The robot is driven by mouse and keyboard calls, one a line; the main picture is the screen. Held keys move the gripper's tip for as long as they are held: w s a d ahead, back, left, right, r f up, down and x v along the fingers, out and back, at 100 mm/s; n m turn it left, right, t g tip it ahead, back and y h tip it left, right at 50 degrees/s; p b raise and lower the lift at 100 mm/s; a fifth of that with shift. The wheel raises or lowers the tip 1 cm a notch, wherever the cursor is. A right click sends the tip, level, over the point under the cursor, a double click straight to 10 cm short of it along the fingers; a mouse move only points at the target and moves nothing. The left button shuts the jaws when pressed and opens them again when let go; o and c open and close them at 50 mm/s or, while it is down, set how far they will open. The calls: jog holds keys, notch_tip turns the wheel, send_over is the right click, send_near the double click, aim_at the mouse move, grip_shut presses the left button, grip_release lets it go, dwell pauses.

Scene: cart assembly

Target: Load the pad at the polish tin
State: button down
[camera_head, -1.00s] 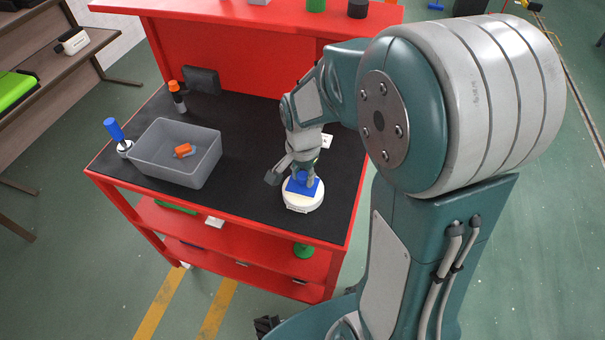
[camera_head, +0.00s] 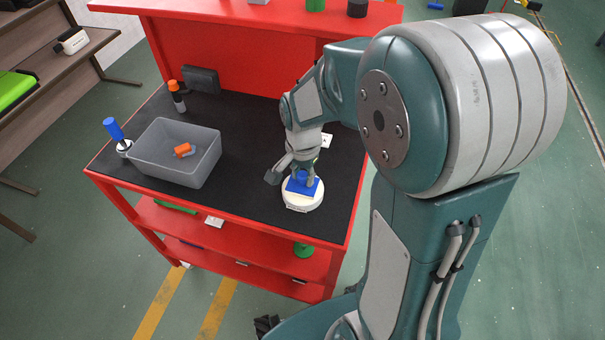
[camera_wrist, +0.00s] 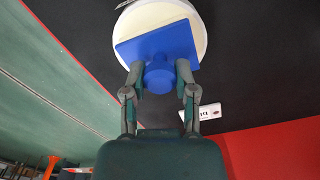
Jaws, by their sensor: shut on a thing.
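The polish tin (camera_head: 301,199) is a round, cream-white tin near the front right of the cart's black top. The pad (camera_head: 293,187) is a blue square plate with a round blue knob, and it lies over the tin. In the wrist view, the pad (camera_wrist: 158,45) covers much of the tin's pale round face (camera_wrist: 150,14). My gripper (camera_wrist: 160,77) is shut on the pad's knob, one finger on each side. In the head view, my gripper (camera_head: 302,176) hides part of the pad. Whether the pad touches the tin's surface is hard to tell.
A grey bin (camera_head: 172,178) with an orange-ended item (camera_head: 182,150) stands left on the cart. A blue-handled tool (camera_head: 115,131), an orange-topped bottle (camera_head: 176,96) and a dark box (camera_head: 201,79) stand around it. A white label (camera_head: 327,141) lies behind my gripper. The black top between bin and tin is clear.

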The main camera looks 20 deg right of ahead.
aim_at(302, 173)
jog(key=shift+r, duration=3.45)
jog(key=shift+w, duration=0.15)
jog(key=w+f+n, duration=0.2)
jog(key=w+n, duration=0.1)
jog(key=w, duration=0.2)
jog(key=w+f+n, duration=0.3)
jog(key=w+n, duration=0.1)
jog(key=w+f+n, duration=0.3)
jog(key=w, duration=0.2)
jog(key=shift+w+n, duration=0.35)
jog(key=shift+n, duration=0.05)
